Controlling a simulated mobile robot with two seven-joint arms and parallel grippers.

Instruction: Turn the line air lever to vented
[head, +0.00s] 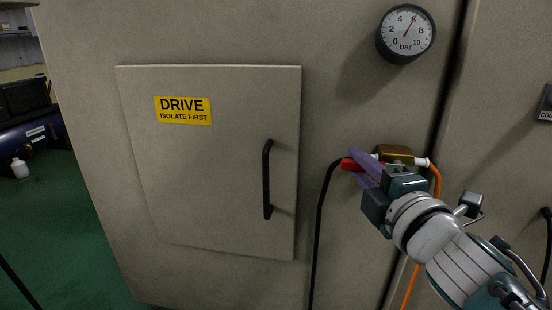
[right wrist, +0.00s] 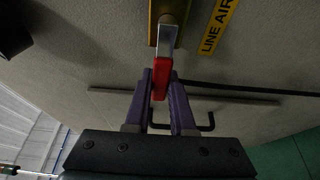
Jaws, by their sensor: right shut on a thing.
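The line air lever has a red grip (head: 349,164) and a pale metal shank (right wrist: 167,42). It reaches left from a brass valve body (head: 396,154) on the beige cabinet face. My right gripper (head: 359,161) comes in from the lower right, its purple fingers hiding much of the lever. In the right wrist view its fingers (right wrist: 161,84) are shut on the red grip, one on each side. A yellow "LINE AIR" label (right wrist: 217,27) is beside the valve there. My left gripper is not in view.
A round gauge (head: 406,33) above the valve reads about 6 bar. An orange hose (head: 436,185) and a black hose (head: 319,220) run down from the valve area. A closed door (head: 200,170) marked "DRIVE ISOLATE FIRST" has a black handle (head: 267,180) left of my gripper.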

